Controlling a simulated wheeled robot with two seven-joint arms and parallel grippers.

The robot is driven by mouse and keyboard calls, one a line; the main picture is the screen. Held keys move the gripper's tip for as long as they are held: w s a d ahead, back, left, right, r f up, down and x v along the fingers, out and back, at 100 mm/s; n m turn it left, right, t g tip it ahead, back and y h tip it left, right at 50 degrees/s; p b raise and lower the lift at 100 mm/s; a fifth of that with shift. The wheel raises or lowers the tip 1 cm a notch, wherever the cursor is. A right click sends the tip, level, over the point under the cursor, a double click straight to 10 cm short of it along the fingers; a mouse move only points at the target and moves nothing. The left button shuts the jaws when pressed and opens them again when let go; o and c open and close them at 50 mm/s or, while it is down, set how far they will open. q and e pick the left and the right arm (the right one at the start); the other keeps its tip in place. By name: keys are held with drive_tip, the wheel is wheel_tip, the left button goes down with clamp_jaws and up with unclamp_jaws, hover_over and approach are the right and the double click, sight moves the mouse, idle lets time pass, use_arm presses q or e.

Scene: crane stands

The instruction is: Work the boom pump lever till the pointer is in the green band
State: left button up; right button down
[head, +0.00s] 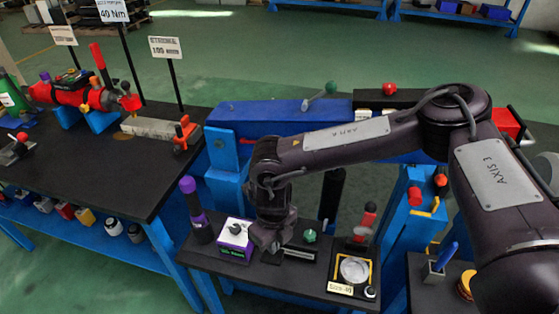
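My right arm reaches in from the right, and its gripper (268,240) points down over the small black bench, between the purple box and a black block with a green knob. The fingertips are too dark and small to show whether they are open or shut. A round white gauge in a yellow frame (354,270) sits at the bench's right; its pointer and any green band cannot be made out. A red-handled lever (367,220) stands behind the gauge, and a purple-handled lever (192,195) stands at the left. I cannot tell which is the boom pump lever. My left gripper is not in view.
The purple box (236,238) with a knob and the green knob (310,236) are close beside the gripper. A blue beam (275,115) runs behind the bench. A larger black table (110,165) with a red cylinder (75,94) stands left.

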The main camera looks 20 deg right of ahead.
drive_tip(key=shift+w+f+b, duration=0.1)
drive_tip(key=shift+f+b, duration=0.25)
drive_tip(key=shift+f, duration=0.5)
wheel_tip(320, 180, up, 5)
drive_tip(key=p, duration=0.4)
drive_tip(key=shift+d+f, duration=0.1)
wheel_tip(320, 180, up, 5)
drive_tip(key=p, duration=0.3)
drive_tip(key=shift+f+p, duration=0.1)
drive_tip(key=shift+p, duration=0.2)
drive_tip(key=shift+f+b, duration=3.7)
drive_tip(key=shift+f, duration=1.25)
wheel_tip(320, 180, up, 10)
drive_tip(key=p, duration=0.7)
drive_tip(key=shift+p, duration=0.35)
drive_tip(key=shift+f, duration=0.15)
